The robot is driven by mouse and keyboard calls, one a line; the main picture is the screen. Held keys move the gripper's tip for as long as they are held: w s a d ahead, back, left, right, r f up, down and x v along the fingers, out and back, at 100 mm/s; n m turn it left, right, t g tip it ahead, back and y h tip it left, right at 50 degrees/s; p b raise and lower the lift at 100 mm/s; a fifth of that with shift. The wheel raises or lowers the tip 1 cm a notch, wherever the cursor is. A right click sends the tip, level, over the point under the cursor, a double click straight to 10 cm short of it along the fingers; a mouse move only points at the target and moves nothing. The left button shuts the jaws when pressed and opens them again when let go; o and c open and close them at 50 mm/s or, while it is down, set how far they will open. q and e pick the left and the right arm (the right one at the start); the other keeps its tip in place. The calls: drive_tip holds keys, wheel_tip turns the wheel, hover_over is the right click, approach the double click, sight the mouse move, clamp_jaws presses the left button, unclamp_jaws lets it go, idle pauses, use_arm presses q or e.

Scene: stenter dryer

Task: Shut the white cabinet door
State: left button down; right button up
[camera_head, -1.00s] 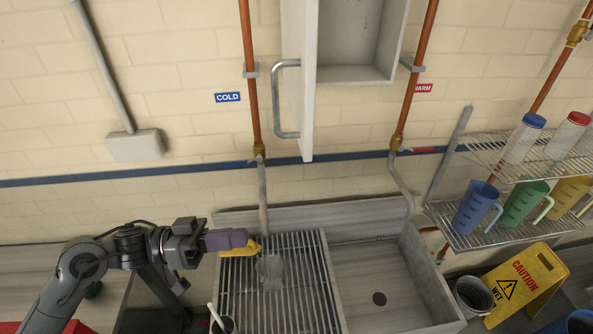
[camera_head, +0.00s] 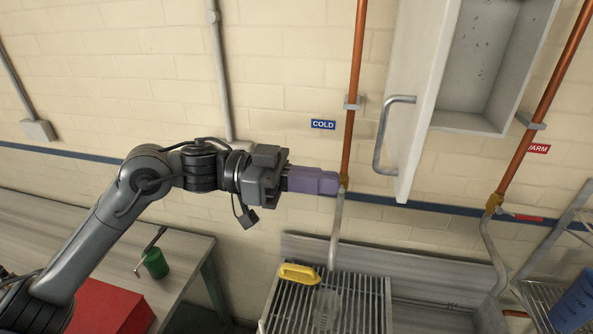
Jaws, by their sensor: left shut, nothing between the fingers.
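The white cabinet (camera_head: 470,122) hangs on the tiled wall at the upper right, and its inside shows. Its white door (camera_head: 425,75) stands open on the left side, swung out toward me. A grey bar handle (camera_head: 381,135) is on the door's left-hand face. My left gripper (camera_head: 336,183) comes in from the left with purple fingers shut and empty. In the picture it is to the left of and a little below the handle, apart from it. My right gripper is out of view.
A copper pipe (camera_head: 355,90) runs down the wall left of the door, and another (camera_head: 545,105) runs right of the cabinet. Below are a slatted drainboard (camera_head: 285,318) with a yellow brush (camera_head: 299,274), and a sink. A table (camera_head: 185,255) with a red box (camera_head: 105,308) stands lower left.

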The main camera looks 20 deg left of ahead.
sight(397, 190)
use_arm(q)
drive_tip(key=d+p, duration=0.1)
drive_tip(key=d, duration=0.2)
drive_tip(key=d+p, duration=0.1)
drive_tip(key=d, duration=0.2)
drive_tip(key=shift+w+d+r, duration=0.1)
drive_tip(key=shift+w+d, duration=0.1)
drive_tip(key=shift+d, duration=0.8)
drive_tip(key=shift+d+p, duration=0.1)
drive_tip(key=shift+p, duration=0.2)
